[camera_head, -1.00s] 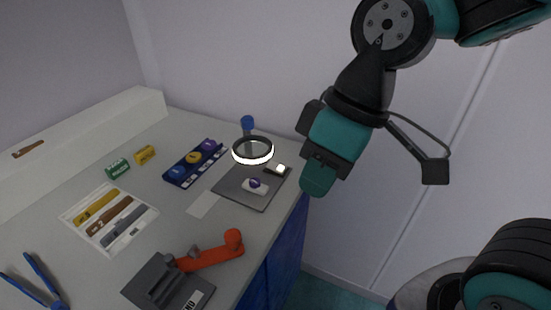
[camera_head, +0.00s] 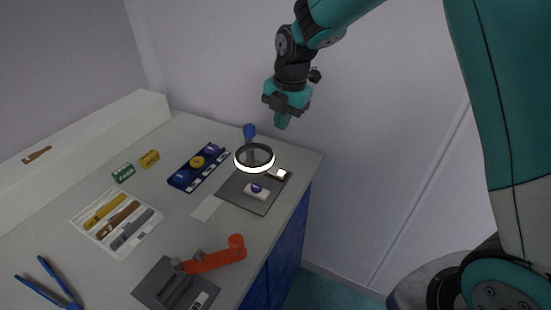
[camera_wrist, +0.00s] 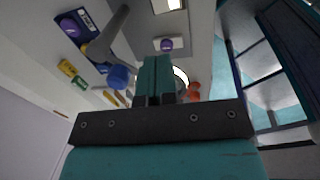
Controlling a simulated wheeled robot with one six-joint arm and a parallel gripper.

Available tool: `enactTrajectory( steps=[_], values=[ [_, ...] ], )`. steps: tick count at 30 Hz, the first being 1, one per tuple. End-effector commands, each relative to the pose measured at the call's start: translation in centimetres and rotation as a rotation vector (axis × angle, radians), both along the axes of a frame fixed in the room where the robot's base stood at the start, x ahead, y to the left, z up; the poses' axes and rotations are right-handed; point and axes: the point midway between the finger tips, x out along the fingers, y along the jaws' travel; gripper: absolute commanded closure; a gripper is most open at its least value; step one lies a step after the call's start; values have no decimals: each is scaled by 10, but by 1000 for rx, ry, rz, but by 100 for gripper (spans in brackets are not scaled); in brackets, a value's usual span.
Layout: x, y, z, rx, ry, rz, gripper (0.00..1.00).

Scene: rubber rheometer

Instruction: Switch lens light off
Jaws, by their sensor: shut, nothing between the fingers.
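The lens with its ring light (camera_head: 254,157) stands over a dark grey plate (camera_head: 241,201) near the table's back right corner. The ring glows white. A small base with a bright white square (camera_head: 279,173) sits on the plate's right side; the bright square also shows at the top of the wrist view (camera_wrist: 173,4). A white block with a purple knob (camera_head: 257,190) lies on the plate. My gripper (camera_head: 283,121) is shut and empty, in the air above and behind the lens, pointing down. In the wrist view its fingers (camera_wrist: 155,77) are together and hide part of the ring.
A blue-topped post (camera_head: 249,131) stands close behind the lens. A blue tray with round pieces (camera_head: 199,168) lies left of the plate. An orange-handled grey device (camera_head: 214,257), a white tool tray (camera_head: 117,222) and blue pliers (camera_head: 47,285) are nearer the front.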

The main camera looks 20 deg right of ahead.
Motion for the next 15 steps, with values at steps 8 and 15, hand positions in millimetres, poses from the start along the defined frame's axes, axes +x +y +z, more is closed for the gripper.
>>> enactTrajectory(
  steps=[8,15],
  values=[
    [9,-5,-6,-18,-9,67,100],
    [9,-4,-7,-17,-8,65,100]
  ],
)
